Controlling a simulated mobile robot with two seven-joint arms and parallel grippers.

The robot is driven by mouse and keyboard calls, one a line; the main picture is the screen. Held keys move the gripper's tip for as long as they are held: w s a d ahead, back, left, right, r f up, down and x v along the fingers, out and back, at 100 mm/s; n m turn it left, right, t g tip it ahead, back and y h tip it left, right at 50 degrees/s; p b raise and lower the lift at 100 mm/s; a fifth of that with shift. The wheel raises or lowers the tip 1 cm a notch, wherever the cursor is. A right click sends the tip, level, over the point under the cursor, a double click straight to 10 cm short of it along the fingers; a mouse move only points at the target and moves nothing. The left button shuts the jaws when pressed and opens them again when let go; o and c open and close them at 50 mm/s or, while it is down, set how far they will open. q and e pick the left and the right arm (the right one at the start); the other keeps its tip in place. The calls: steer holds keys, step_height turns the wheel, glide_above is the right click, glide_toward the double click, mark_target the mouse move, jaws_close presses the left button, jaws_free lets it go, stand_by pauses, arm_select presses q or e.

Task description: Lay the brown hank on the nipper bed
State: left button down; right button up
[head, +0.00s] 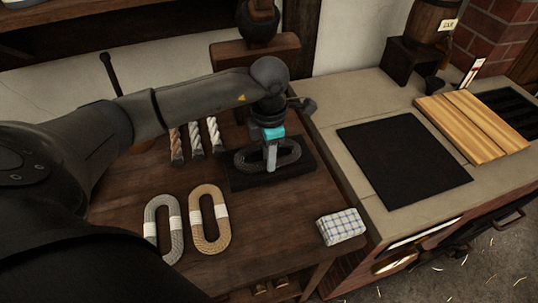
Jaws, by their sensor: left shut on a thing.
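A dark hank (246,160), an oval coil that looks grey-brown to black here, is at a low black block (240,181) on the wooden table, which looks like the nipper bed. My left gripper (270,165) points down and is shut on the dark hank. Whether the hank rests fully on the block is hard to tell. A tan-brown hank (222,225) with a white band lies flat at the table's front. A grey hank (151,229), also banded white, lies to its left. My right gripper is not in view.
Three short rope pieces (196,138) lie behind the hanks. A checked cloth (341,226) sits at the table's right front corner. The stone counter at right holds a black mat (404,162) and a striped wooden board (472,127). The table's front middle is bare.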

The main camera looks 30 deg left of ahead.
arm_select(q)
steer(key=c, duration=0.7)
jaws_free()
steer(key=shift+o, duration=0.2)
steer(key=shift+r, duration=0.2)
step_height(320, 180, up, 7)
steer(key=shift+r+p, duration=0.1)
steer(key=shift+p, duration=0.35)
